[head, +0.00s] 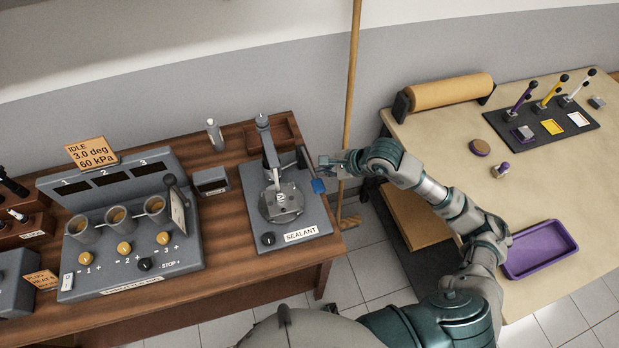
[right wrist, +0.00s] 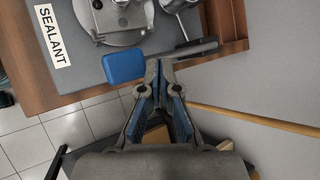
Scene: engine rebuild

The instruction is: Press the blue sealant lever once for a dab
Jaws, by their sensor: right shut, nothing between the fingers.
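The blue sealant lever (head: 318,186) sticks out from the right side of the grey sealant dispenser (head: 310,218). In the right wrist view the blue lever (right wrist: 124,66) is a flat blue pad at the end of a dark bar. My right gripper (head: 327,160) is shut and empty, just beyond the blue pad in the head view. In the right wrist view its fingertips (right wrist: 158,68) lie just right of the pad, close to the dark bar; I cannot tell whether they touch it. My left gripper is not in view.
The dispenser stands near the right edge of the brown bench (head: 225,228). A three-cup machine (head: 135,260) stands to its left. A wooden pole (head: 352,80) rises behind my right gripper. A beige table (head: 450,150) stands to the right, across a floor gap.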

